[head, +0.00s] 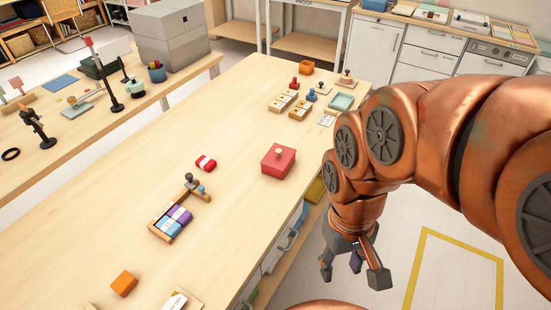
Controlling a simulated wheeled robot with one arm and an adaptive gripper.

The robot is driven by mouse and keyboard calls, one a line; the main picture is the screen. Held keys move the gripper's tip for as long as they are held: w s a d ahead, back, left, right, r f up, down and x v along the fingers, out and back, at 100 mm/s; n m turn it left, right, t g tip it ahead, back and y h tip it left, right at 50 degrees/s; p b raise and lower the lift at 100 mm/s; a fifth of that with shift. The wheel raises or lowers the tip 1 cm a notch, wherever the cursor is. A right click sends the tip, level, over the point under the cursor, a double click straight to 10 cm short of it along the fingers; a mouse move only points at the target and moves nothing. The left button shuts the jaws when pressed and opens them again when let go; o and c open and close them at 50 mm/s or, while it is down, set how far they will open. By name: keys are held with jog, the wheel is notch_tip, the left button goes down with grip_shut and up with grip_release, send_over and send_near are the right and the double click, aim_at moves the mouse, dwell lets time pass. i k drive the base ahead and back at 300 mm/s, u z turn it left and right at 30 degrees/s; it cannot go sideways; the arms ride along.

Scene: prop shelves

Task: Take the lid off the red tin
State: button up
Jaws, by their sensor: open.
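The red tin (276,167) stands on the long wooden table near its right edge. It is a square red box. Its red lid (279,156) sits on top, with a small pale round knob (279,152) in the middle. My gripper (354,274) hangs from my copper-coloured arm to the right of the table, over the floor side. It is open, its fingers spread, with nothing seen between them. It is apart from the tin, nearer to the camera and to its right.
On the table (130,230), a red and white block (205,163) and a wooden tray (158,229) with coloured blocks lie left of the tin. An orange block (124,284) is at the front. Several small stamps and a green tray (341,102) stand at the far end. Bare tabletop surrounds the tin.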

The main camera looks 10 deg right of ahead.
aim_at(278, 157)
jog(key=u, duration=4.25)
jog(key=k, duration=2)
jog(key=z, duration=0.9)
